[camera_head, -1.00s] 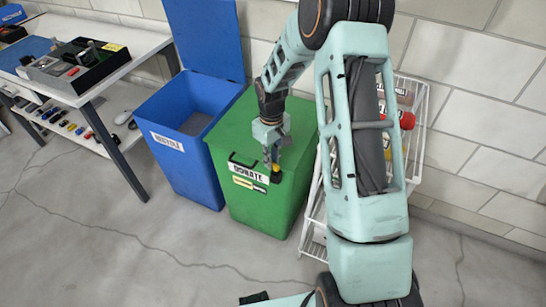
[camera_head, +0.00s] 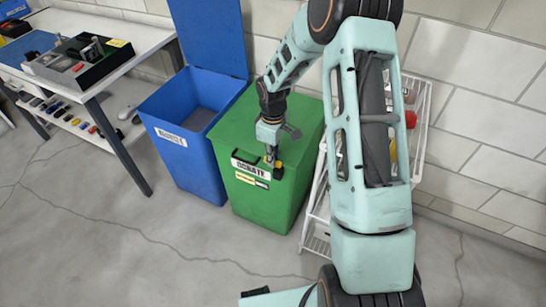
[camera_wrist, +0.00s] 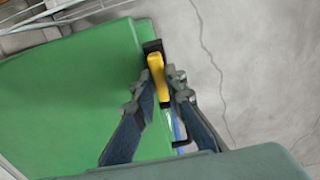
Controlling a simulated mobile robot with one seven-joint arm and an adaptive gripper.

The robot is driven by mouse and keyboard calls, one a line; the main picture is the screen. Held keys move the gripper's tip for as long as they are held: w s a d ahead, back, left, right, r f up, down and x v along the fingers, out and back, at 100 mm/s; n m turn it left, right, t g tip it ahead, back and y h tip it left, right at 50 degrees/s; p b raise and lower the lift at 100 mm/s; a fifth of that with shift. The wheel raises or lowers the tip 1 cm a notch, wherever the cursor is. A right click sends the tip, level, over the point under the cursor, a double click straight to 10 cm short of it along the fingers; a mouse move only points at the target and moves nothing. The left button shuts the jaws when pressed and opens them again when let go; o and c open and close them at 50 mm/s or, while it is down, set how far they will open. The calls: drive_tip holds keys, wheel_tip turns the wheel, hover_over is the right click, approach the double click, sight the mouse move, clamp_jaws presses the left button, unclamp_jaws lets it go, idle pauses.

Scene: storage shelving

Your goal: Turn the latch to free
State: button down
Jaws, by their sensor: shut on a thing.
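The latch has a yellow handle (camera_wrist: 157,76) and a black base, and sits at the front top edge of a closed green bin (camera_wrist: 60,105). In the head view the latch (camera_head: 278,171) is small, right of the bin's DONATE label, and partly hidden by my gripper (camera_head: 271,155). In the wrist view my gripper (camera_wrist: 163,95) has a finger on each side of the yellow handle and is shut on it. The exact turn of the latch is hard to tell in the head view.
An open blue bin (camera_head: 185,150) stands left of the green bin. A white wire rack (camera_head: 314,215) stands close on its right, partly behind my arm. A workbench (camera_head: 105,75) with gear is at far left. The floor in front is clear.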

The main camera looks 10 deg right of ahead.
drive_tip(key=c, duration=2)
unclamp_jaws()
drive_tip(key=shift+o, duration=0.2)
wheel_tip(320, 180, up, 12)
